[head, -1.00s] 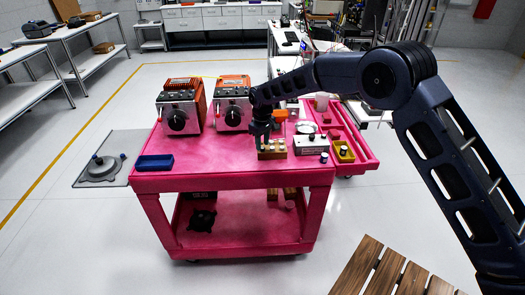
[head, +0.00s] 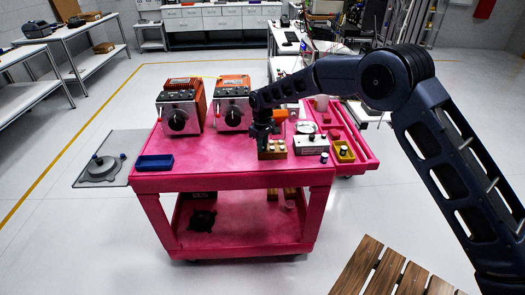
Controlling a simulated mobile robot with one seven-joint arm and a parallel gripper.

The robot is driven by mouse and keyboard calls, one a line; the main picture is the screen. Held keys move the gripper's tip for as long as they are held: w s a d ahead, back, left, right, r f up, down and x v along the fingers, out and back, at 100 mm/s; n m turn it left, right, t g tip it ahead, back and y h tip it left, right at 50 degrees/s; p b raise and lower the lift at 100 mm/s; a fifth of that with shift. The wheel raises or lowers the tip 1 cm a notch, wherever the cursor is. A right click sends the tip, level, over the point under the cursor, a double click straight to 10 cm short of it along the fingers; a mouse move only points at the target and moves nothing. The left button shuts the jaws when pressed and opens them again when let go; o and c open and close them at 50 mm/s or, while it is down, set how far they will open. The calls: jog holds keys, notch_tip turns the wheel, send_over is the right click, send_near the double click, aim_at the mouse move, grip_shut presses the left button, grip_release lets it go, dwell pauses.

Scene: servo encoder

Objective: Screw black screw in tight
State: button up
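My gripper (head: 263,137) points down over the small wooden block (head: 273,154) near the front of the pink cart's top. Its fingertips are at the left part of the block. The fingers are small and dark here, so I cannot tell whether they are shut on anything. A black screw cannot be made out; it may be hidden by the fingers. Pale round tops show on the right part of the block. Two orange-and-grey machines with black knobs, a left one (head: 180,107) and a right one (head: 233,104), stand behind.
The pink cart (head: 215,181) also carries a blue tray (head: 155,162), a white box (head: 311,145) and a yellow bin (head: 344,151). A small round-capped piece (head: 324,157) sits at the front right. A wooden slatted surface (head: 385,271) is nearer me.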

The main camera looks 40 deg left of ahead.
jog(key=shift+r, duration=0.1)
jog(key=shift+r, duration=2.4)
jog(key=w+d+r, duration=0.3)
jog(key=w+d, duration=0.2)
jog(key=w, duration=0.1)
jog(key=w+d+r, duration=0.3)
jog(key=w+d, duration=0.2)
jog(key=w, duration=0.2)
jog(key=shift+s+a+f, duration=0.1)
jog(key=shift+f, duration=1.65)
jog(key=shift+a+f, duration=0.1)
jog(key=shift+f, duration=1.65)
jog(key=shift+f, duration=0.9)
grip_shut()
